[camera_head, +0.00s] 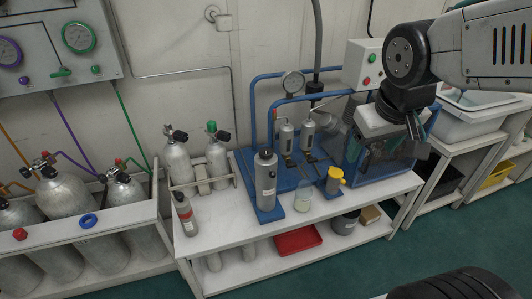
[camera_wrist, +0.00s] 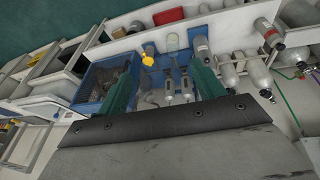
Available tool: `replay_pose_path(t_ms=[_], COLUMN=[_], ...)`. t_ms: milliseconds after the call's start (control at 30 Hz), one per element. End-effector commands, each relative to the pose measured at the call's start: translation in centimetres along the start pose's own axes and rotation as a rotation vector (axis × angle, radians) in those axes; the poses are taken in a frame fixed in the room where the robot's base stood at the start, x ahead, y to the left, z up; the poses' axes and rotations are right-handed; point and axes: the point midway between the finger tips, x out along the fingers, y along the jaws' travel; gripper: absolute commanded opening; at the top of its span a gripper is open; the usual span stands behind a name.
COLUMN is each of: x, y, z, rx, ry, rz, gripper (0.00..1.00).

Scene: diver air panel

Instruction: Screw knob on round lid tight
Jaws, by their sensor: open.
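A tall grey canister (camera_head: 266,182) with a dark fitting on its round top stands upright on a blue base at the front of the white bench. It also shows in the wrist view (camera_wrist: 202,48). A smaller blue-grey cylinder with a yellow cap (camera_head: 336,177) stands to its right; the cap shows in the wrist view (camera_wrist: 148,60). I cannot tell for certain which top is the round lid with the knob, or how tight it is. My gripper (camera_head: 392,150) is open and empty above the right part of the bench; its green fingers (camera_wrist: 163,68) are wide apart.
A blue open-topped box (camera_head: 352,170) lies behind and below my gripper. A glass jar (camera_head: 303,196), blue pipe frame (camera_head: 252,112) and grey cylinders (camera_head: 308,130) crowd the bench. A red tray (camera_head: 298,240) is on the lower shelf.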

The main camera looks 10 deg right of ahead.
Motion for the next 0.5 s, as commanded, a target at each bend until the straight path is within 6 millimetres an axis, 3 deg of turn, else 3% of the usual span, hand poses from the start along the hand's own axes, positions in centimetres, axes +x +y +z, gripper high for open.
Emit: replay_pose_path(t_ms=[33, 200, 367, 500], x=[1.7, 6.5, 11.5, 16.1], y=[0.7, 2.1, 2.0, 0.8], z=[-2.5, -10.4, -16.8, -21.1], rx=[-0.020, -0.112, -0.218, -0.313], ry=[0.038, 0.221, 0.391, 0.539], rz=[0.023, 0.073, 0.067, 0.014], gripper=[0.68, 0.68, 0.68, 0.68])
